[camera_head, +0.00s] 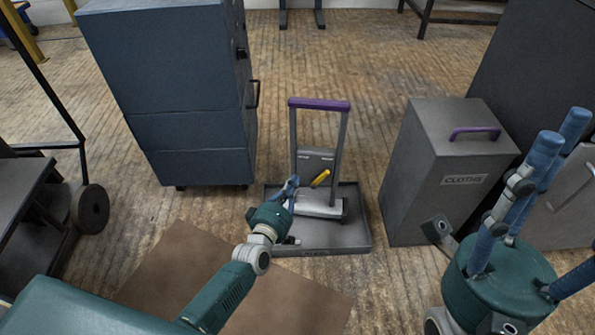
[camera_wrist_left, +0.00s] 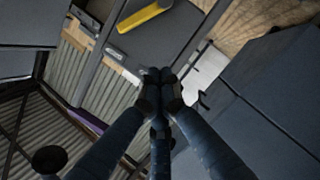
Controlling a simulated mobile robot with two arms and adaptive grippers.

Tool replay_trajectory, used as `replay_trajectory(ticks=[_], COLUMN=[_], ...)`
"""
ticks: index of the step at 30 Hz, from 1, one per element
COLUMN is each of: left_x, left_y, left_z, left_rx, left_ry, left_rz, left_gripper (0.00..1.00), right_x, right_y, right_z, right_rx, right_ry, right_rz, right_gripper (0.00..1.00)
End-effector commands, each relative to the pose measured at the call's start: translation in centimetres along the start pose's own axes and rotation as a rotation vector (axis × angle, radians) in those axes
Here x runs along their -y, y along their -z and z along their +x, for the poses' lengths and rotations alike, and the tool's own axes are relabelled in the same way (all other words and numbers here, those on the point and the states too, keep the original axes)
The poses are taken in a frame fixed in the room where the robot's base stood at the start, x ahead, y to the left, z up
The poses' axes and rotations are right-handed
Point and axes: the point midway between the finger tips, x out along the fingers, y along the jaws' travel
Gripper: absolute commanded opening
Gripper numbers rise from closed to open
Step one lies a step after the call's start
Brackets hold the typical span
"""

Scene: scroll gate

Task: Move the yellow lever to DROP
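The yellow lever (camera_head: 320,178) is short and slanted, on the grey panel (camera_head: 314,158) of a wheeled frame with a purple handle (camera_head: 319,104). The panel's small labels are too small to read. In the left wrist view the lever (camera_wrist_left: 145,15) lies at the top, beyond my fingertips. My left gripper (camera_head: 291,187) is just left of the lever in the head view, apart from it. In the wrist view its blue fingers (camera_wrist_left: 160,76) meet at the tips with nothing seen between them. My right gripper (camera_head: 566,160) is at the lower right, fingers spread and empty.
The wheeled frame stands in a grey tray (camera_head: 340,240) on the wooden floor. A dark blue cabinet (camera_head: 185,100) stands at the left. A grey box labelled CLOTHS (camera_head: 410,190), with a purple handle, stands at the right. A brown mat (camera_head: 165,270) lies in front.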

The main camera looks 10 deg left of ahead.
Motion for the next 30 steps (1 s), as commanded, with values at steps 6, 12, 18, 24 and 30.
replay_trajectory(ticks=[6,12,18,24,30], left_x=[-0.1,0.0,0.1,0.1,-0.6], left_y=[0.1,0.0,0.0,0.0,0.1], left_z=[-3.8,-4.9,-5.0,-5.0,-4.9], left_rx=[0.001,0.001,0.001,0.0,-0.005], left_ry=[0.002,0.001,0.001,0.001,-0.013], left_rz=[0.001,0.0,0.0,0.0,0.009], left_gripper=[0.0,0.0,0.0,0.0,0.0], right_x=[0.0,0.0,0.1,0.1,0.0], right_y=[0.3,0.4,0.4,0.4,0.4], right_z=[1.8,2.0,2.0,2.0,2.0], right_rx=[-0.001,-0.001,-0.001,0.0,-0.003], right_ry=[0.0,0.0,0.001,0.001,0.0], right_rz=[0.0,0.0,0.0,0.001,-0.001], right_gripper=[0.52,0.52,0.52,0.52,0.52])
